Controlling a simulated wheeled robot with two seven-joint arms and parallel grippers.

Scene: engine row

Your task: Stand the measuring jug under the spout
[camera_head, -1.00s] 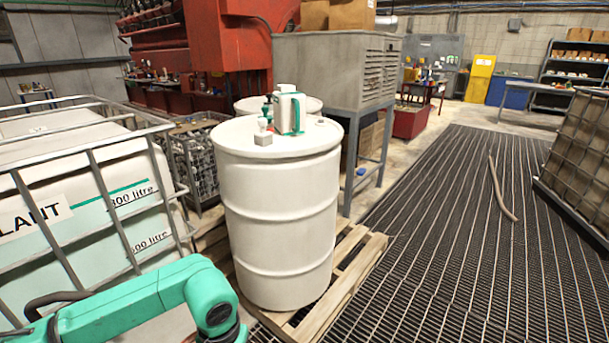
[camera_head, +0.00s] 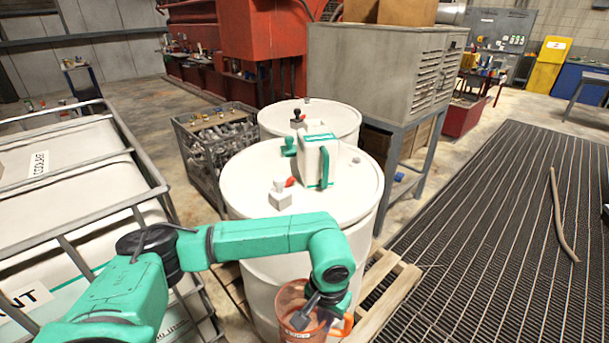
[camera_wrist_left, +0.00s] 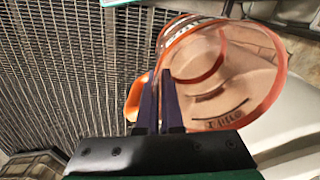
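The measuring jug (camera_head: 292,308) is a clear orange-tinted vessel at the bottom of the head view, in front of the white drum (camera_head: 262,240). In the left wrist view the jug (camera_wrist_left: 235,75) fills the upper right, with graduation marks on its wall and an orange handle (camera_wrist_left: 134,98) at left. My left gripper (camera_head: 318,306) has its fingers close together at the handle side, seemingly shut on the jug's handle. The left gripper's fingers (camera_wrist_left: 158,100) partly cover the handle. I cannot make out a spout for certain. My right gripper is not in view.
A caged tank (camera_head: 75,170) is at left. A wooden pallet (camera_head: 385,305) lies under the drum.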

